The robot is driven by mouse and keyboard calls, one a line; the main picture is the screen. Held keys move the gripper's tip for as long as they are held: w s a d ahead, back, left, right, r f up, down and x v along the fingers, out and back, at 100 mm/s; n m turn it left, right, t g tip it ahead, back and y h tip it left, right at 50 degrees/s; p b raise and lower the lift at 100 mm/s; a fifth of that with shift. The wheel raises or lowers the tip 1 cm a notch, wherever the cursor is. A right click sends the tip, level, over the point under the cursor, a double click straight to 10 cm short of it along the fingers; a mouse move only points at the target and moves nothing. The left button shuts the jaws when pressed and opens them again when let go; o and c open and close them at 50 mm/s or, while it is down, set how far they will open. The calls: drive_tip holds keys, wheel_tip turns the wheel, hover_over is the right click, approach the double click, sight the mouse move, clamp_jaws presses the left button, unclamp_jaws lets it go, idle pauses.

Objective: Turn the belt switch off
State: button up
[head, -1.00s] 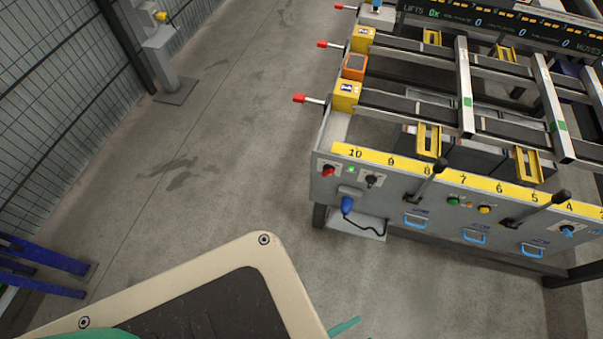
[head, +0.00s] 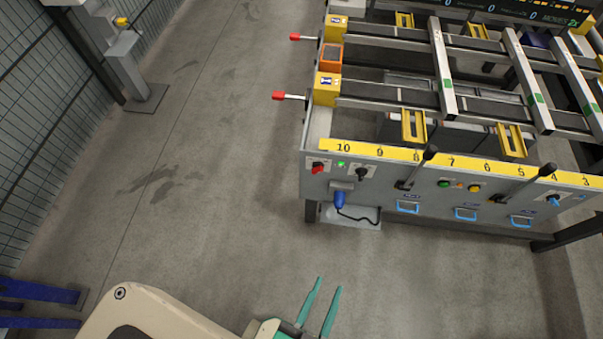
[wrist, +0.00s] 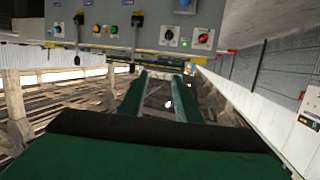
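The runout table's grey front panel (head: 430,195) carries a red knob (head: 318,168) at its left end, beside a lit green lamp (head: 341,163) and a black rotary switch (head: 362,174). I cannot read which one is labelled as the belt switch. In the wrist view the panel appears upside down, with the red knob (wrist: 203,37), green lamp (wrist: 185,43) and black switch (wrist: 169,35) near the top. My gripper (head: 325,284) has two green fingers, apart and empty, in front of and below the panel. The fingers (wrist: 160,75) also show apart in the wrist view, not touching the panel.
A blue plug (head: 339,200) with a black cable hangs under the switches. Black levers (head: 418,168) stick up from the panel's edge, and red-tipped rods (head: 292,96) jut from the table's left side. A mesh fence (head: 40,120) stands far left. The floor between is clear.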

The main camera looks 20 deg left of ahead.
drive_tip(key=w+a+f+m+t+y, duration=0.1)
drive_tip(key=w+a+f+m+y, duration=0.35)
drive_tip(key=w+f, duration=0.75)
approach(318, 173)
drive_tip(key=shift+m+t+y, duration=0.35)
drive_tip(key=shift+m+t, duration=0.05)
drive_tip(key=shift+m, duration=0.05)
drive_tip(key=x, duration=0.8)
drive_tip(key=shift+w+f, duration=0.3)
clamp_jaws()
